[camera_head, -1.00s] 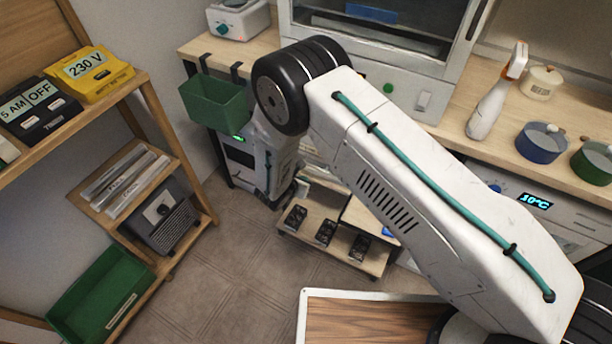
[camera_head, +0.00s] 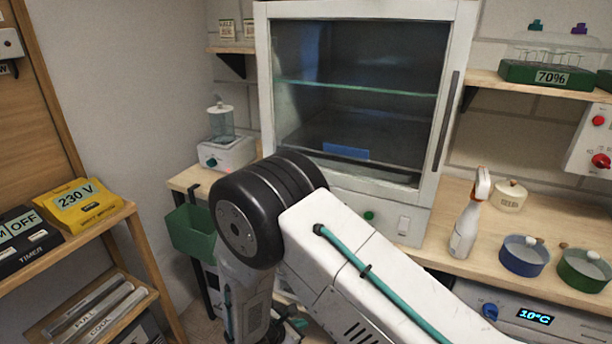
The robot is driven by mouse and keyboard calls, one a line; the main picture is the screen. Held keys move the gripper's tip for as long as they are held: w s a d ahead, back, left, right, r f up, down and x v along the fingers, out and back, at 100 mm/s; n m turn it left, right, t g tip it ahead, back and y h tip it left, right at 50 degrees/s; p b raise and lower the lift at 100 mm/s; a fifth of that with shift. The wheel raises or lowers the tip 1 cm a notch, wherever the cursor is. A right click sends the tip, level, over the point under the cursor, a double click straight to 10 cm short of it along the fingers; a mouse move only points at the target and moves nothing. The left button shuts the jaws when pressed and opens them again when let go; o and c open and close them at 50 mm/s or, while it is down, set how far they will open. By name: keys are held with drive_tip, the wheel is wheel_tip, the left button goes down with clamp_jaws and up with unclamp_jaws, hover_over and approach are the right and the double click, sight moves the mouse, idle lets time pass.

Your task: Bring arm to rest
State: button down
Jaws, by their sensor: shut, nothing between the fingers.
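My arm fills the lower middle of the head view. A white link with a teal cable rises from the bottom right to a black round joint. From that joint a white forearm hangs down to the bottom edge, in front of the bench. Dark wrist parts show at the bottom edge beside it. I cannot make out my gripper's fingers; they are below the picture or hidden by the arm. I see nothing held.
A glass-fronted cabinet (camera_head: 448,110) stands behind the arm on the wooden bench (camera_head: 425,255). A spray bottle (camera_head: 465,232), a blue pot (camera_head: 524,261) and a green pot (camera_head: 583,272) stand at right. A green bin (camera_head: 190,230) hangs at the bench's left end. A shelf (camera_head: 100,235) stands at left.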

drive_tip(key=s+d+r+m+g, duration=0.2)
drive_tip(key=d+r+m, duration=0.25)
drive_tip(key=r, duration=0.35)
drive_tip(key=s+d+r+m+g+h, duration=0.1)
drive_tip(key=s+d+r+m+g, duration=0.2)
drive_tip(key=d+r, duration=0.4)
drive_tip(key=s+d+r+m+g, duration=0.15)
drive_tip(key=d+r+m, duration=0.35)
drive_tip(key=r, duration=0.5)
drive_tip(key=s+d+r+m+y, duration=0.4)
drive_tip(key=s+d+r+m, duration=0.2)
drive_tip(key=s+r, duration=0.3)
drive_tip(key=s+d+r+m+y, duration=0.4)
drive_tip(key=s+d+r+m, duration=0.2)
drive_tip(key=s+r+m, duration=0.2)
wheel_tip(320, 180, up, 3)
drive_tip(key=shift+s+d+r, duration=0.15)
drive_tip(key=shift+s+r, duration=0.05)
drive_tip(key=shift+s, duration=1.05)
drive_tip(key=shift+d+t, duration=0.1)
drive_tip(key=shift+t, duration=0.15)
